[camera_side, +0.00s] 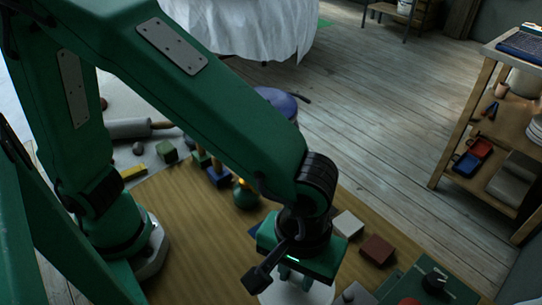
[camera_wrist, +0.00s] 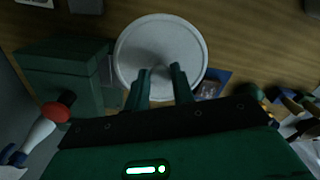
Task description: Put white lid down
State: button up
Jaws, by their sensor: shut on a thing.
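The white lid (camera_wrist: 160,35) is a round, pale disc with a raised rim, seen from above in the wrist view. My gripper (camera_wrist: 160,74) is shut on its middle, where the two green fingers meet; the grip point itself is mostly hidden. In the side view the lid (camera_side: 312,295) shows below my gripper (camera_side: 291,279) at the bottom edge and is partly cut off. I cannot tell whether the lid is held above a surface or touches one.
A green box (camera_wrist: 60,80) stands left of the lid in the wrist view, and a blue tile (camera_wrist: 216,77) lies to its right. In the side view a white block (camera_side: 348,223) and a brown block (camera_side: 377,249) lie right of my gripper. Several small objects stand behind it.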

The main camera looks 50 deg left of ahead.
jog(key=shift+w, duration=0.1)
jog(key=w+a+f, duration=0.1)
jog(key=w+f, duration=0.1)
jog(key=w, duration=0.1)
jog(key=w+a+f, duration=0.1)
jog(key=w+f, duration=0.1)
jog(key=w, duration=0.2)
jog(key=w+a+f, duration=0.1)
jog(key=w+f, duration=0.2)
jog(key=w, duration=0.1)
jog(key=shift+w+a, duration=0.1)
jog(key=shift+f, duration=2)
jog(key=shift+f, duration=0.1)
jog(key=o, duration=1)
notch_tip(320, 180, up, 12)
